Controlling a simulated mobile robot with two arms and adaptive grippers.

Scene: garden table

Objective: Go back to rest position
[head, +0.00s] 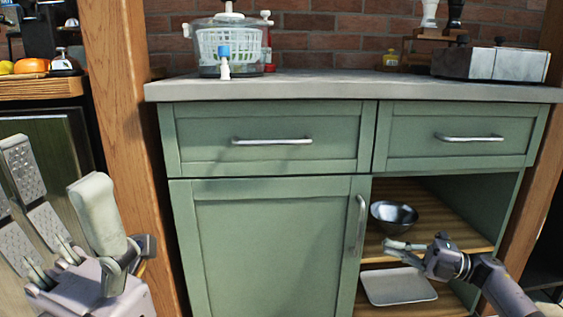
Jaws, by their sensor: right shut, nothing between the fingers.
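My right gripper (392,248) comes in from the lower right on its dark jointed arm. It is shut and empty. Its fingers point left, in front of the open shelves on the right side of the green cabinet. In the picture it lies just below the dark metal bowl (394,216) and above the pale tray (399,286). I see no contact with either, though the exact depth is hard to tell.
The green cabinet (265,240) has a closed door, two closed drawers and a grey worktop (330,88). A salad spinner (226,45) and a metal box (490,63) stand on top. A wooden post (126,110) stands left.

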